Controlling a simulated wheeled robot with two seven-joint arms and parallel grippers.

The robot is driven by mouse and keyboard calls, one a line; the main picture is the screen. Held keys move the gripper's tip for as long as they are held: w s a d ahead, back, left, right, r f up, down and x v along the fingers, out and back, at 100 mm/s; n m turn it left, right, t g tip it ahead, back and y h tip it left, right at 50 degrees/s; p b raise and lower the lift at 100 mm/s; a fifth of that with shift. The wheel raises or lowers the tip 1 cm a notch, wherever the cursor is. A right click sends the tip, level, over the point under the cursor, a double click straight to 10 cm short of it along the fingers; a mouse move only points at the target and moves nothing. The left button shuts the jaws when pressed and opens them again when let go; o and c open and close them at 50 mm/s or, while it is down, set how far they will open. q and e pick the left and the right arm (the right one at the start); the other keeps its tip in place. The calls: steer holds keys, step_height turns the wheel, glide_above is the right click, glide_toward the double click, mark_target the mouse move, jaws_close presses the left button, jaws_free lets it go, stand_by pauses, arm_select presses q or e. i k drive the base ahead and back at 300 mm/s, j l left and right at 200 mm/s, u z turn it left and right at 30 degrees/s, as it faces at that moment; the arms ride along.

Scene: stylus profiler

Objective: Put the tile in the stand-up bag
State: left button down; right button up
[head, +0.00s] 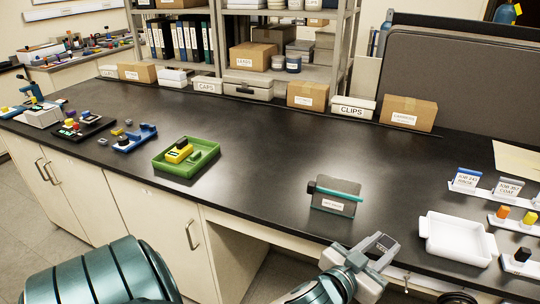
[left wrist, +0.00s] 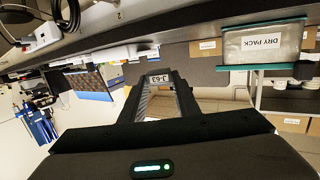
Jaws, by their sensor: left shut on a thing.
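The stand-up bag (head: 333,206) stands upright on the dark bench, a grey pouch with a label and a teal bar along its top. In the left wrist view the bag (left wrist: 262,44) reads DRY PACK; how far its mouth is open cannot be told. My left gripper (head: 377,247) is shut on the small dark tile (head: 384,243), at the bench's front edge, below and right of the bag and apart from it. In the left wrist view a label reading J-63 (left wrist: 158,79) shows between the fingers. My right gripper is not identifiable.
A white tray (head: 430,247) lies right of the bag, with labelled holders (head: 484,190) beyond it. A green tray (head: 161,165) with a yellow item stands to the left. Boxes line the back. The bench between the green tray and bag is clear.

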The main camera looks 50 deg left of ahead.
mark_target(332, 204)
steer(key=j+u, duration=0.25)
steer(key=j, duration=1.75)
steer(key=k, duration=0.05)
